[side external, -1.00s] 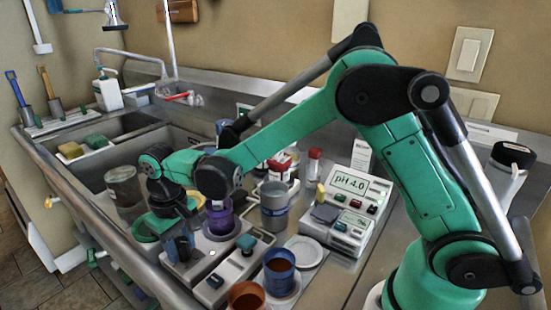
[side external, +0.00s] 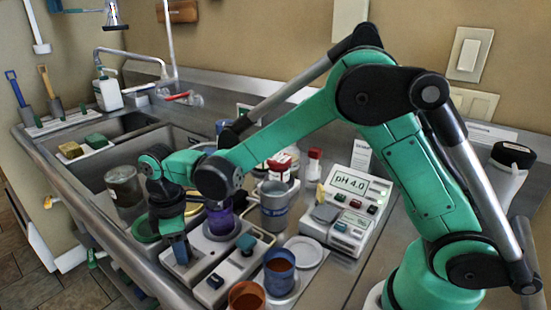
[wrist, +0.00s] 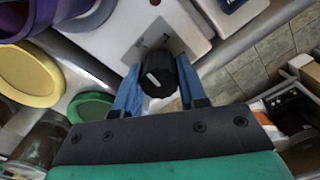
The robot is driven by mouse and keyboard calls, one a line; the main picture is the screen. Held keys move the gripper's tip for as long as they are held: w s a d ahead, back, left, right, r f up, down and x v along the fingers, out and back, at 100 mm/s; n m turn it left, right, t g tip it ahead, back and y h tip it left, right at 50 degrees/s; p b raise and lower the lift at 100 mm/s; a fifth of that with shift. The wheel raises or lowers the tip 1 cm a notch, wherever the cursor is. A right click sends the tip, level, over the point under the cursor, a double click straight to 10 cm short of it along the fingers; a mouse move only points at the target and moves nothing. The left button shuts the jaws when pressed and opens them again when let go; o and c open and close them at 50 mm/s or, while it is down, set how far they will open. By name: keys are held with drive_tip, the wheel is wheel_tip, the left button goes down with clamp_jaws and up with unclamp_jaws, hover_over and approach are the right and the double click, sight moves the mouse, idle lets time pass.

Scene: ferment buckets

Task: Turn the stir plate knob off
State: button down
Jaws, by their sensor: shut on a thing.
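The stir plate (wrist: 105,32) is a white box, and it also shows in the side view (side external: 182,272). Its black knob (wrist: 158,76) has a white pointer line, which slants to the upper left in the wrist view. A grey label with small marks lies beside the knob. My gripper (side external: 181,252) points down over the front of the plate. Its blue fingers stand on either side of the knob and are shut on it. In the side view the fingers hide the knob. A purple vessel (side external: 221,217) stands on the plate behind my gripper.
A second white plate (side external: 222,287) with a dark knob (side external: 215,281) stands close to the right. A green lid (wrist: 90,107) and yellow lid (wrist: 30,72) lie left in the wrist view.

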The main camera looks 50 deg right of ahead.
drive_tip(key=shift+n, duration=0.6)
drive_tip(key=shift+c, duration=2.4)
unclamp_jaws()
drive_tip(key=shift+r, duration=2.85)
drive_tip(key=s+d+r+m+t, duration=0.4)
drive_tip(key=s+d+m+t, duration=0.3)
drive_tip(key=s+d+m, duration=0.4)
drive_tip(key=shift+m, duration=0.7)
